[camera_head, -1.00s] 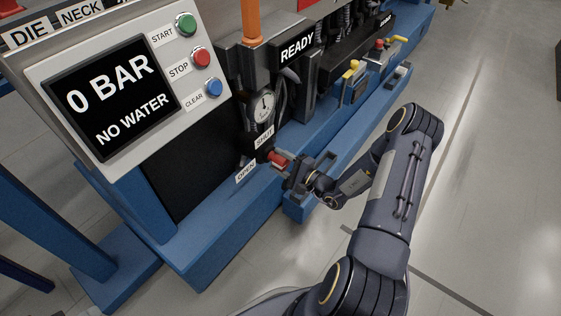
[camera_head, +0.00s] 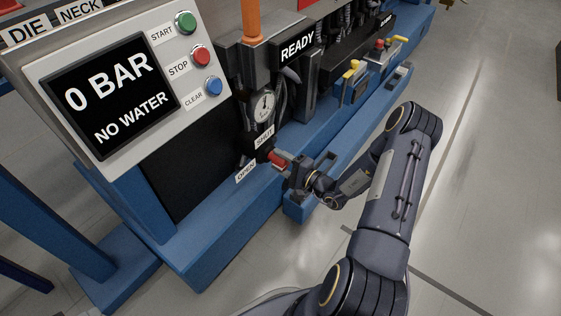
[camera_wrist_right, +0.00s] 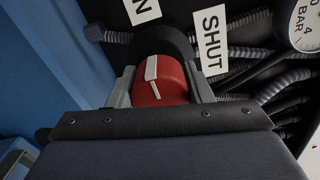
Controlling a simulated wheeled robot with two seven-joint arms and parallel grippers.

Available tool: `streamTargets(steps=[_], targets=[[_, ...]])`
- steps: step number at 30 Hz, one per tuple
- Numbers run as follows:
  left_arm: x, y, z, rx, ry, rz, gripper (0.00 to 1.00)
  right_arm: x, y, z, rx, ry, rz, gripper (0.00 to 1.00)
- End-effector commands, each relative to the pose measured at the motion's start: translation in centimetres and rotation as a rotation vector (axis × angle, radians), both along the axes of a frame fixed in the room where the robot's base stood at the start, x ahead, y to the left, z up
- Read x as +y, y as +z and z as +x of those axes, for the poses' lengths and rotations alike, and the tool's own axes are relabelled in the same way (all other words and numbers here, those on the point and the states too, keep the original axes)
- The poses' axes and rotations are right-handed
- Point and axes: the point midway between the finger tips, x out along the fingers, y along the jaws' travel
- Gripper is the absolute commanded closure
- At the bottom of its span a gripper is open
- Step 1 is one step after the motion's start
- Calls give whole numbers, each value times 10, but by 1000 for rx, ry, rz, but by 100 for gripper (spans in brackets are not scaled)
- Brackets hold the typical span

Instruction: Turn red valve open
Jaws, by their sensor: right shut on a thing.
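The red valve (camera_head: 277,157) is a small round knob low on the blue machine, between a SHUT label (camera_head: 264,137) above and an OPEN label (camera_head: 245,172) at lower left. My right gripper (camera_head: 285,162) is shut on it. In the right wrist view the red valve (camera_wrist_right: 145,88) sits between the two grey fingers of my right gripper (camera_wrist_right: 160,88), one on each side. A white mark on its face runs roughly up and down in that picture. The SHUT label (camera_wrist_right: 211,40) is to its right; part of the other label shows at upper left. My left gripper is not in view.
A screen (camera_head: 110,90) reads 0 BAR and NO WATER, beside green, red and blue buttons. A pressure gauge (camera_head: 264,105) is above the valve. Dark hoses (camera_wrist_right: 265,85) run close to the right in the wrist view. Open floor (camera_head: 480,180) lies to the right.

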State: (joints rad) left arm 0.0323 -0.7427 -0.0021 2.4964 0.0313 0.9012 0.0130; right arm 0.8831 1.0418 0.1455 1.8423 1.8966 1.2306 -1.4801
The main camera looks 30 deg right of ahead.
Motion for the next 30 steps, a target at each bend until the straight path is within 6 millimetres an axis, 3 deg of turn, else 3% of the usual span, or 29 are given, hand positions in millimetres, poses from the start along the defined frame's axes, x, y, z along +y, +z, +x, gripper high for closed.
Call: streamTargets(steps=[1, 5, 15, 30], targets=[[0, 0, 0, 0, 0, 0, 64, 0, -1, -1, 3, 1, -3, 50], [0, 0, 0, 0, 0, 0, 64, 0, -1, -1, 2, 1, -2, 33], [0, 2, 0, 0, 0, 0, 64, -2, 0, -3, 1, 0, -2, 32], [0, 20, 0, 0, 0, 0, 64, -29, 0, -69, 3, -1, -1, 32]])
